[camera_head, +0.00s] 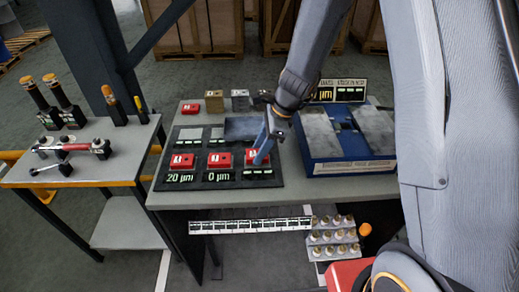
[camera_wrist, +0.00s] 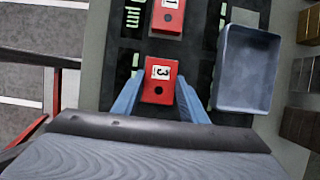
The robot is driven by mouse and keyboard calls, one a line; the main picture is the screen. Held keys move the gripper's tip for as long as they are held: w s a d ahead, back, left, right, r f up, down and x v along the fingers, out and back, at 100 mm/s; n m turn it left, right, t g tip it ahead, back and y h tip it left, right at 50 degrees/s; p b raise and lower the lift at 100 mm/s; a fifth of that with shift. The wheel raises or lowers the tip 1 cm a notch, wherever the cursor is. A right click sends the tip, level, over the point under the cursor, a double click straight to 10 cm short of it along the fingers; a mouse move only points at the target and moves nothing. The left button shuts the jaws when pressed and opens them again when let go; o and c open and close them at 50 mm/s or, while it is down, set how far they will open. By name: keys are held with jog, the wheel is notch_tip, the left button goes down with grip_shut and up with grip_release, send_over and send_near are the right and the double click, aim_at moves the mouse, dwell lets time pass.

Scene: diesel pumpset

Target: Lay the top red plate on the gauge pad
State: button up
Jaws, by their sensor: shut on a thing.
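My gripper (camera_head: 258,158) reaches down to the right-hand of three red plates on a black mat (camera_head: 165,178). In the wrist view its blue fingers (camera_wrist: 159,86) are shut on the red plate marked 3 (camera_wrist: 160,74), which also shows in the head view (camera_head: 251,155). The plate is still at its place over the mat; I cannot tell whether it is lifted or whether another plate lies under it. The middle red plate (camera_head: 219,160) and left red plate (camera_head: 182,161) lie beside it. A blue gauge unit with grey pads (camera_head: 325,135) stands to the right, under a readout sign (camera_head: 337,90).
A blue-grey tray (camera_wrist: 245,70) lies close beside my gripper. Another red block (camera_head: 191,109) and several metal blocks (camera_head: 214,100) stand along the table's back edge. A side bench (camera_head: 95,165) holds tools at the left. A rack of small capped items (camera_head: 333,238) is below the front.

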jog(key=shift+f+b, duration=0.45)
jog(key=shift+f, duration=0.2)
jog(key=o, duration=1.5)
jog(key=b+v, duration=0.1)
jog(key=v, duration=0.6)
jog(key=shift+d+r, duration=0.2)
jog(key=shift+r, duration=0.2)
jog(key=shift+r, duration=0.1)
notch_tip(320, 180, up, 6)
jog(key=p, duration=0.6)
